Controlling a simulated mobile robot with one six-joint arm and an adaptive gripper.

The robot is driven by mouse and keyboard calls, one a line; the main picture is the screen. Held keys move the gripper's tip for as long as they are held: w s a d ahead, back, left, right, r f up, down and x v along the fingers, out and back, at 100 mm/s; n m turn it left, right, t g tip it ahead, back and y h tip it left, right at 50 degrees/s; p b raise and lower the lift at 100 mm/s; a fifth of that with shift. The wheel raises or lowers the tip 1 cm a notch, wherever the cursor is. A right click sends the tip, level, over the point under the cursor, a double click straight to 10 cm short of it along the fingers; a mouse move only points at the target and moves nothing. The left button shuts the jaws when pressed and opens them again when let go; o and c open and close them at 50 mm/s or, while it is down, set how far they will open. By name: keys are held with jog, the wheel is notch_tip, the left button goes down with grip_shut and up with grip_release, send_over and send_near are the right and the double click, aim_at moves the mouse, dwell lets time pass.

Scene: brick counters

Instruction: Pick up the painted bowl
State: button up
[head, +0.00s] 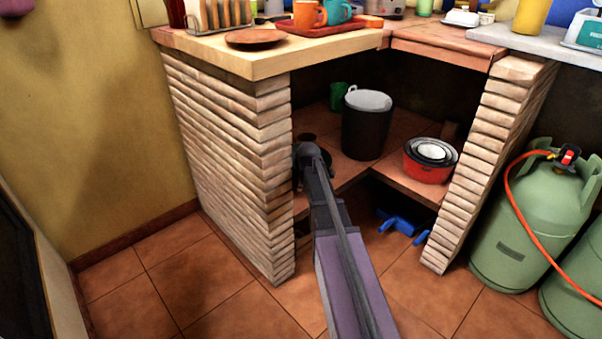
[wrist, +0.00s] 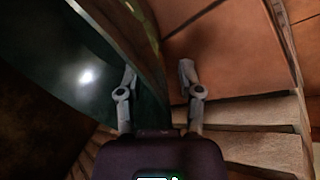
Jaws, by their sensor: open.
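My gripper (wrist: 157,72) is open, with its two fingers apart in the wrist view. A large dark green, glossy, curved vessel (wrist: 85,60) fills the left of that view. Its edge runs between the fingers: the left finger overlaps the vessel and the right finger is over the tiled shelf side. It may be the painted bowl; its pattern is not clear, and I cannot tell whether the fingers touch it. In the head view my gripper (head: 312,158) is inside the brick alcove, by a small dark round object (head: 307,136) mostly hidden behind it.
A brick pillar (head: 235,150) stands close left of my arm. On the tiled lower shelf are a black bin (head: 367,132), a green mug (head: 338,97) and a red basin (head: 428,171) holding white bowls. A blue object (head: 402,225) is below. Green gas cylinders (head: 525,222) stand at right.

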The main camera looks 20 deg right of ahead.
dwell(0.4)
grip_shut()
jog(key=shift+r, duration=0.15)
notch_tip(320, 180, up, 4)
jog(key=p, duration=0.4)
jog(key=s+d+p, duration=0.1)
jog(key=s+d, duration=0.1)
jog(key=s, duration=1.3)
jog(key=shift+s+d+r, duration=0.35)
jog(key=shift+r, duration=0.05)
